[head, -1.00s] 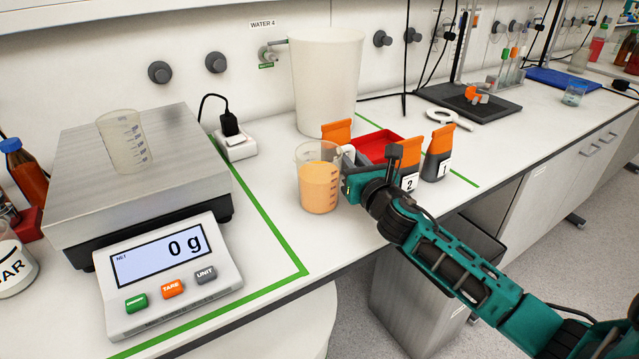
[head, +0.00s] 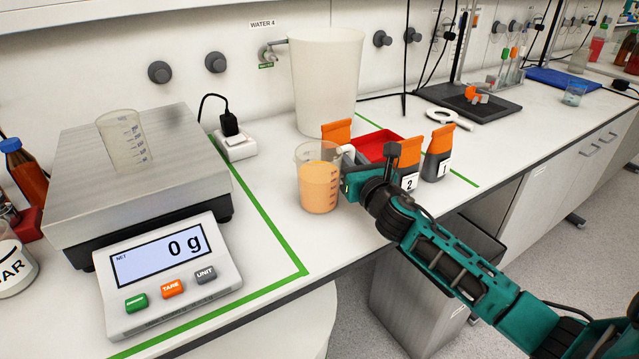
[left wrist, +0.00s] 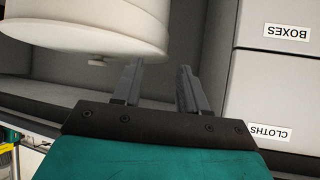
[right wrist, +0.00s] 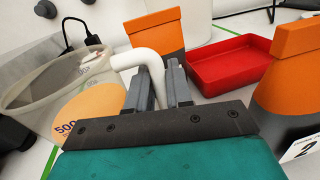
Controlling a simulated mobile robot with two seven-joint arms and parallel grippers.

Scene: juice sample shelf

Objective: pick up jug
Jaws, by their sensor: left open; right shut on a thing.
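The jug (head: 319,188) is clear with orange liquid in it and stands upright on the bench right of the scale. In the right wrist view the jug (right wrist: 55,90) is at the left, with its white handle (right wrist: 145,60) reaching between my fingers. My right gripper (head: 350,178) is shut on the handle at the jug's right side; its fingers (right wrist: 160,85) lie on either side of the handle. My left gripper (left wrist: 158,80) is open and empty, close to a white round container (left wrist: 95,25) in the left wrist view, and is out of the head view.
A scale (head: 130,190) reading 0 g holds an empty beaker (head: 123,140). A tall white container (head: 325,85) stands behind the jug. Orange-topped pouches (head: 438,155) and a red tray (head: 378,145) are close to my right gripper. Bench space left of the jug is clear.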

